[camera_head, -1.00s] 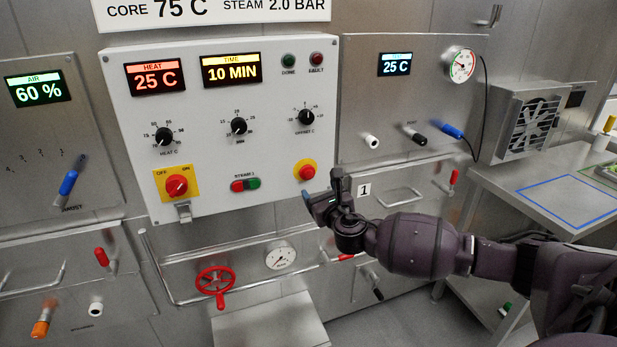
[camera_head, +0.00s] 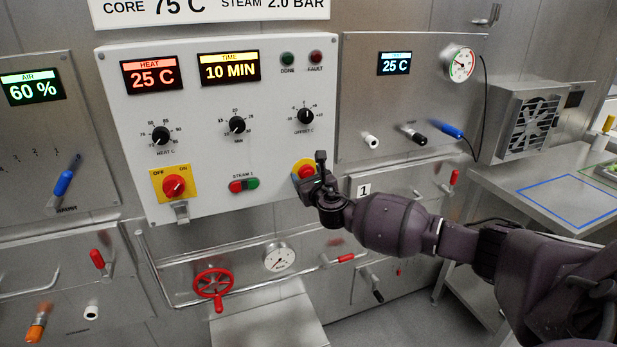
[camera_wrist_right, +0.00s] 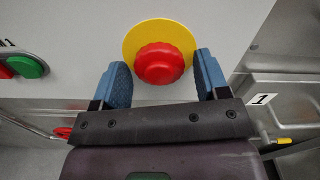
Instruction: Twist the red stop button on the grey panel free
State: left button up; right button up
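The red stop button (camera_wrist_right: 160,64) sits on a round yellow plate (camera_wrist_right: 133,40) at the lower right of the light grey panel (camera_head: 270,130). In the head view the button (camera_head: 305,171) is partly covered by my right gripper (camera_head: 314,174). In the right wrist view my right gripper (camera_wrist_right: 162,80) is open, with one blue-padded finger on each side of the button. There is a gap on the left; the right finger is close to the button, and I cannot tell if it touches. My left gripper is not in view.
A red-and-green steam switch (camera_head: 244,186) is left of the button, and a red rotary switch (camera_head: 174,187) on yellow is farther left. Below are a pipe rail, a red handwheel (camera_head: 213,284) and a gauge (camera_head: 279,258). A steel table (camera_head: 540,185) stands at right.

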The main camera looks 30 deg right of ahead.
jog(key=c, duration=0.7)
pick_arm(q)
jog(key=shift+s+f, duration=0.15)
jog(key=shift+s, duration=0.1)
pick_arm(e)
jog(key=shift+c, duration=0.2)
jog(key=shift+m, duration=0.3)
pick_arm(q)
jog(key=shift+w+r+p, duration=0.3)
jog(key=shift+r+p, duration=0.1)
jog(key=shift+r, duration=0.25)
pick_arm(e)
jog(key=m, duration=0.8)
jog(key=shift+a, duration=0.15)
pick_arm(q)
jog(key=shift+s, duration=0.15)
pick_arm(e)
jog(key=shift+r, duration=0.1)
